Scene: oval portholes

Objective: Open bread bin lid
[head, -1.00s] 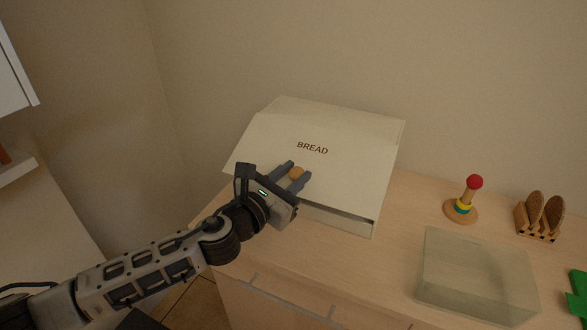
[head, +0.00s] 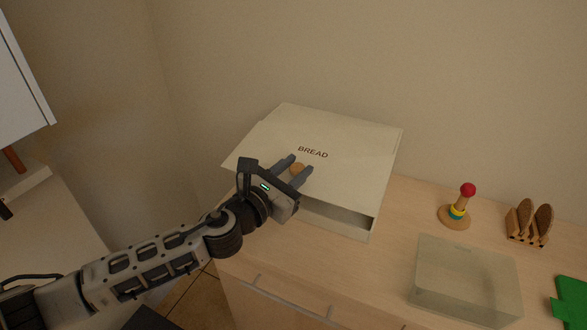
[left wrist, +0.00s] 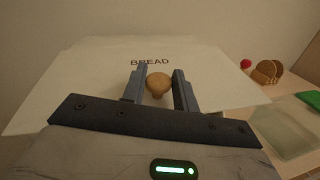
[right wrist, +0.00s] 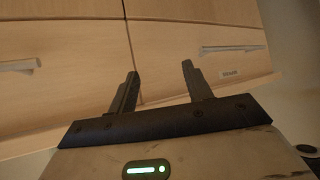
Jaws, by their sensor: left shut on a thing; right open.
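The cream bread bin (head: 345,217) stands on the wooden counter against the wall. Its lid (head: 345,175), marked BREAD, is tilted up a little, with a dark gap under its front edge at the right. A round wooden knob (head: 297,168) is on the lid. My left gripper (head: 300,165) is shut on the knob; in the left wrist view the knob (left wrist: 158,84) sits between the two fingers. My right gripper (right wrist: 158,68) is open and empty, in front of wooden drawer fronts in the right wrist view; it is out of the head view.
To the right on the counter (head: 395,215) are a clear box (head: 465,275), a ring stacker with a red ball (head: 457,212), a wooden rack with brown slices (head: 528,222) and a green object (head: 570,300). Drawers with handles (right wrist: 232,49) are below.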

